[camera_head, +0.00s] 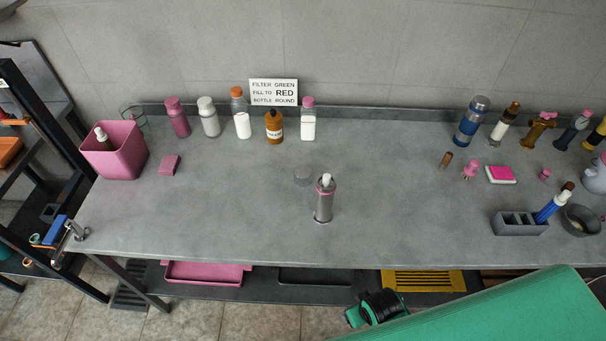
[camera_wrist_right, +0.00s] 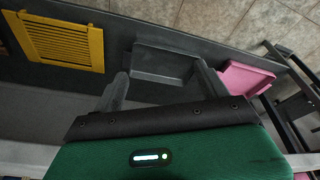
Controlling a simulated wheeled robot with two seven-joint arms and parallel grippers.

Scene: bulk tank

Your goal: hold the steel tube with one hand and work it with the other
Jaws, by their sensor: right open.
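The steel tube (camera_head: 323,207) stands upright on the grey bench near its front edge, with a pink ring and a white piece at its top. My left gripper is in neither view.
A pink bin (camera_head: 117,152) stands at the bench's left. Several bottles and a sign (camera_head: 274,92) line the back. A grey rack (camera_head: 520,224), a pink-and-white pad (camera_head: 500,174) and several fittings fill the right. The bench around the tube is clear. A yellow grate (camera_wrist_right: 62,40) lies below.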

